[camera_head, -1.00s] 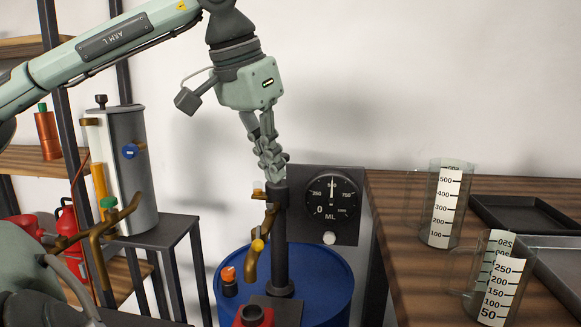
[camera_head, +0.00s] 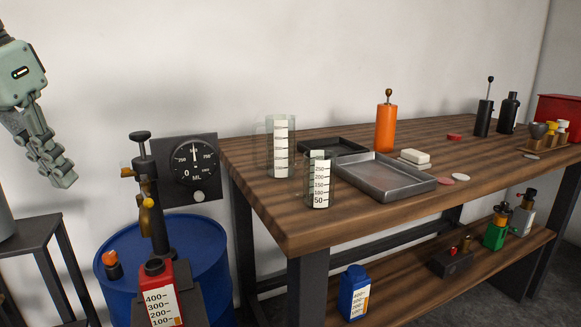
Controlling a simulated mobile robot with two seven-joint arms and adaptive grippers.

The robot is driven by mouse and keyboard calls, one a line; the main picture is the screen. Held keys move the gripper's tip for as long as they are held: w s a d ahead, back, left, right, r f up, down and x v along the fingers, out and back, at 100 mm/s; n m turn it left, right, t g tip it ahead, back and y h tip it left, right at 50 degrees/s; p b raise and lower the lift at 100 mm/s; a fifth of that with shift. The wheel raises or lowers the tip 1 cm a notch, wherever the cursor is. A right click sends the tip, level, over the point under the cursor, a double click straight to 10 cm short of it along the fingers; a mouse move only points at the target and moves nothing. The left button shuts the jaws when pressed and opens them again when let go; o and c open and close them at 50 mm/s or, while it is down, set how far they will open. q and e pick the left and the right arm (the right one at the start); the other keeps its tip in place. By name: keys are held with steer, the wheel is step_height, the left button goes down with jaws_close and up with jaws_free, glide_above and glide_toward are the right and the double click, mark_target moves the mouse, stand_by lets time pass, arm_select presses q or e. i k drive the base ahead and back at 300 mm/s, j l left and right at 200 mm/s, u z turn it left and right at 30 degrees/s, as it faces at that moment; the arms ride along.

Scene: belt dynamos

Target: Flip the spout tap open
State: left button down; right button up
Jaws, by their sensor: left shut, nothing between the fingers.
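A pump with a dark post (camera_head: 157,225) and a T-shaped handle on top stands at the blue drum. Its brass spout (camera_head: 147,222) bends downward at the front of the post. A small yellow tap (camera_head: 148,203) sits on the spout; I cannot tell its open or closed position. A red jug (camera_head: 157,268) with a white scale stands below the spout. My left gripper (camera_head: 66,180) is shut and empty, up and left of the pump and apart from it. My right gripper is out of view.
A round ML gauge (camera_head: 194,163) is mounted beside the post. The blue drum (camera_head: 207,250) stands below. Clear measuring jugs stand on the wooden bench (camera_head: 280,222) to the right, with trays (camera_head: 385,183) and an orange bottle (camera_head: 386,128). A dark stand (camera_head: 35,236) is at left.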

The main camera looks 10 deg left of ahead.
mark_target(148, 202)
steer(key=k, duration=0.85)
